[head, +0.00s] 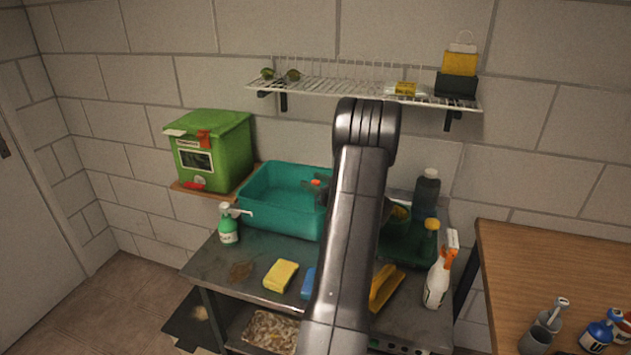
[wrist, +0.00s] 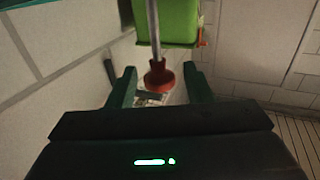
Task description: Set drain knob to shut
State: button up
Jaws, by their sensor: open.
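A red, flared knob-like piece (wrist: 159,78) on a grey rod shows in the wrist view, between the two fingers of my gripper (wrist: 160,88) in the picture. It may be the drain knob; no marking or shut position is readable on it. My gripper is open, and I cannot tell whether the piece lies between the fingertips or just beyond them. In the head view a small orange-red spot (head: 316,183) shows at the right part of the teal basin (head: 270,210), beside my dark gripper. My arm hides the basin's right end.
A green box (head: 226,153) with red parts stands left of the basin. A green pump bottle (head: 228,230), yellow sponge (head: 281,276), white spray bottle (head: 437,282) and dark bottle (head: 426,195) stand on the metal table. A wire shelf (head: 330,90) hangs above. A wooden table (head: 560,260) is at right.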

grip_shut()
jog(key=shift+f+b, duration=1.75)
jog(key=shift+f, duration=0.25)
grip_release()
jog(key=b+v, duration=0.3)
jog(key=v, duration=0.9)
